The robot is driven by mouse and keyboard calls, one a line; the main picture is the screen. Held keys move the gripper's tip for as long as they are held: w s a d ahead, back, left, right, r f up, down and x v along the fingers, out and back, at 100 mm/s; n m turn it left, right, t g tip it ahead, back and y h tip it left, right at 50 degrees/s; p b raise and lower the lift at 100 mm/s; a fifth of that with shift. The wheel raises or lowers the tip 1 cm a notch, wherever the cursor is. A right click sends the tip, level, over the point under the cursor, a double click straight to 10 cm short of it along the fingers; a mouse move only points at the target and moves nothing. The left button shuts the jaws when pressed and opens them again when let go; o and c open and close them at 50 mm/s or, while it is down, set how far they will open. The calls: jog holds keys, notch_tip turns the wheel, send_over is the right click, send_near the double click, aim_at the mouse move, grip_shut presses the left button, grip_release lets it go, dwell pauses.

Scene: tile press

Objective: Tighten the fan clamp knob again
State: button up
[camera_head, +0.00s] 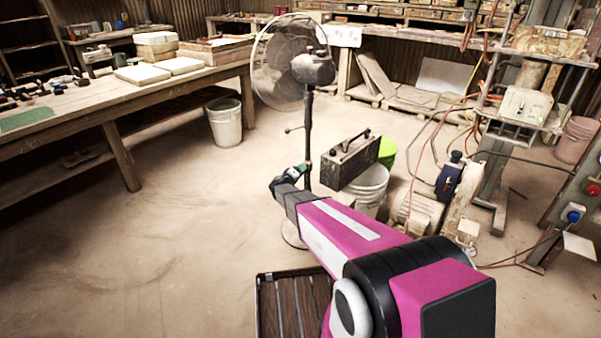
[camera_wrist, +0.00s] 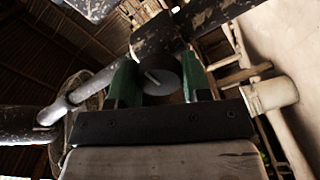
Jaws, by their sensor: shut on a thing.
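The pedestal fan (camera_head: 315,68) stands in the middle of the head view, with a round wire guard and a dark upright pole (camera_head: 308,135). My gripper (camera_head: 301,169) is beside the pole, below the fan head; the knob is too small to make out there. In the wrist view my gripper (camera_wrist: 160,72) has its two green fingers on either side of a grey round knob (camera_wrist: 166,83) with a pale bar across its face. The fingers are shut on this knob. Dark worn metal of the fan (camera_wrist: 205,14) lies just beyond it. The knob's far side is hidden.
A workbench (camera_head: 130,95) runs along the left. The floor at left front is clear.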

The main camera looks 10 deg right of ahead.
jog(key=shift+s+m, duration=0.1)
jog(key=shift+m, duration=0.2)
jog(key=o, duration=0.9)
jog(key=shift+o, duration=0.2)
jog(key=v, duration=1)
jog(key=shift+s+a, duration=0.25)
